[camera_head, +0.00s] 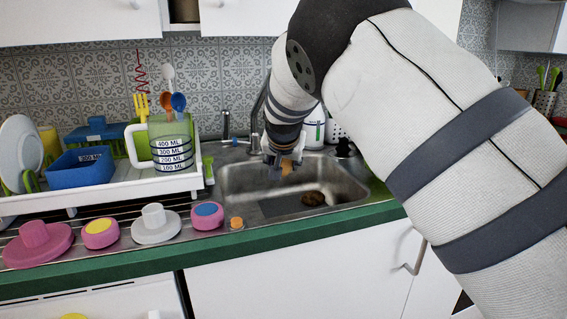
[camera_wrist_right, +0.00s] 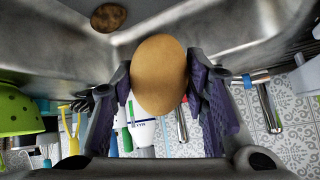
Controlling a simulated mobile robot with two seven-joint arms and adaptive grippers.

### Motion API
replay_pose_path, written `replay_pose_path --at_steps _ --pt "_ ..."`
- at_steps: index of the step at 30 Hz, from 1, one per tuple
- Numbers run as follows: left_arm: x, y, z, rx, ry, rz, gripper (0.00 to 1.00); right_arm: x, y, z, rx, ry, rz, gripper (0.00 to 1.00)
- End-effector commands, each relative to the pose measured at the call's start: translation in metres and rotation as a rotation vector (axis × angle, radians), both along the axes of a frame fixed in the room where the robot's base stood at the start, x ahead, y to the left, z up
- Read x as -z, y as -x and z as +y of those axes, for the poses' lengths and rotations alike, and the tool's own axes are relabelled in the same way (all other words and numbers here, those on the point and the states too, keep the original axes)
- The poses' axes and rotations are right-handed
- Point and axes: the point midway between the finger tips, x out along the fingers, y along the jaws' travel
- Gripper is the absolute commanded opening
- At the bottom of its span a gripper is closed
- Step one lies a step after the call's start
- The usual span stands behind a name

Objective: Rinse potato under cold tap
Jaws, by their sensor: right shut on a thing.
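My right gripper (camera_head: 283,161) reaches down over the sink (camera_head: 232,182) and is shut on a tan, smooth potato (camera_wrist_right: 158,75). In the wrist view the potato sits between the two purple-padded fingers. In the head view only a little of it shows below the fingers, above the basin floor. A darker brown potato (camera_head: 313,198) lies in the basin and also shows in the wrist view (camera_wrist_right: 108,16). A slim metal tap (camera_head: 260,101) stands behind the sink, partly hidden by my arm. I see no running water. My left gripper is not in view.
A white dish rack (camera_head: 122,190) with a measuring jug (camera_head: 171,143) and blue tub (camera_head: 82,167) stands left of the sink. Pink and white lids lie along the drainboard. A white bottle (camera_head: 314,128) stands behind the sink. The green-edged counter (camera_head: 130,260) runs in front.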

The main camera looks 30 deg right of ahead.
Motion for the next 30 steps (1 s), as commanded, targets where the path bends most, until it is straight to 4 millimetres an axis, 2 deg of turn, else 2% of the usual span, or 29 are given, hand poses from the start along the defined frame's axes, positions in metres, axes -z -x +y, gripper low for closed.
replay_pose_path --at_steps 7,14,21,30 --pt "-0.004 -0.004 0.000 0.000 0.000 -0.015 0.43 -0.004 0.004 0.003 -0.001 0.001 -0.005 0.10" --pt "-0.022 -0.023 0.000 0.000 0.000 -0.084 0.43 -0.012 0.026 0.014 -0.001 0.002 -0.015 0.10" --pt "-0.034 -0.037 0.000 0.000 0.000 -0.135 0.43 -0.010 0.048 0.026 0.000 0.002 -0.012 0.10" --pt "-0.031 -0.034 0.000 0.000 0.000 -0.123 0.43 -0.001 0.069 0.038 0.000 0.001 -0.001 0.10"
